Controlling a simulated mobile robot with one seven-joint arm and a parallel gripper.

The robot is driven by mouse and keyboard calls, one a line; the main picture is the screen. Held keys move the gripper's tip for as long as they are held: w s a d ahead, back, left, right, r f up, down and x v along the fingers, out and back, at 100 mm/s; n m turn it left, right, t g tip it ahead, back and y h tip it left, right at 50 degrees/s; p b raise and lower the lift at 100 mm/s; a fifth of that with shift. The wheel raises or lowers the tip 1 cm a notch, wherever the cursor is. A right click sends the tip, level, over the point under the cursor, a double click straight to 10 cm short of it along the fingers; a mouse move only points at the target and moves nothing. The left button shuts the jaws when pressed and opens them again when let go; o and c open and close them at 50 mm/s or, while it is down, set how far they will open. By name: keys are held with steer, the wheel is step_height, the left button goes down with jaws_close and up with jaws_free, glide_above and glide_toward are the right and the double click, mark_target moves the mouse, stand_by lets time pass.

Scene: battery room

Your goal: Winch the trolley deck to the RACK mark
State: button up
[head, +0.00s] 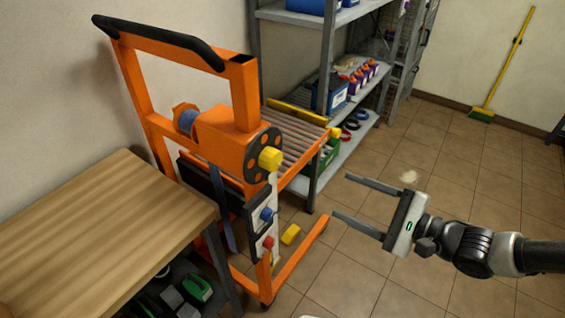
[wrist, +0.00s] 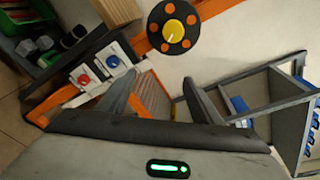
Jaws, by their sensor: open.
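The orange trolley (head: 243,100) with a black push handle stands between the wooden bench and the shelving. Its winch has a black disc with orange spots and a yellow knob (head: 270,159), which the wrist view also shows (wrist: 172,28). A blue strap drum (head: 187,120) sits behind it. The roller deck (head: 305,142) reaches toward the shelving. A blue button (head: 266,215) and a red button (head: 268,242) are on the panel below the winch. My gripper (head: 340,196) is open and empty, to the right of the trolley, apart from it. I cannot read a RACK mark.
The wooden bench (head: 100,225) fills the lower left. Grey shelving (head: 325,60) with boxes and bottles stands behind the deck. A yellow block (head: 290,234) is near the trolley's lower frame. A broom (head: 510,60) leans at the far wall.

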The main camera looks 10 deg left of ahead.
step_height(320, 180, up, 3)
steer(key=s+a+y, duration=0.2)
steer(key=b, duration=0.2)
glide_toward(277, 162)
steer(key=shift+g, duration=0.3)
steer(key=x, duration=0.9)
steer(key=shift+w+a+r, duration=0.1)
steer(key=shift+w+a, duration=0.15)
steer(key=shift+a, duration=0.05)
steer(key=shift+c, duration=0.3)
steer(key=c, duration=1)
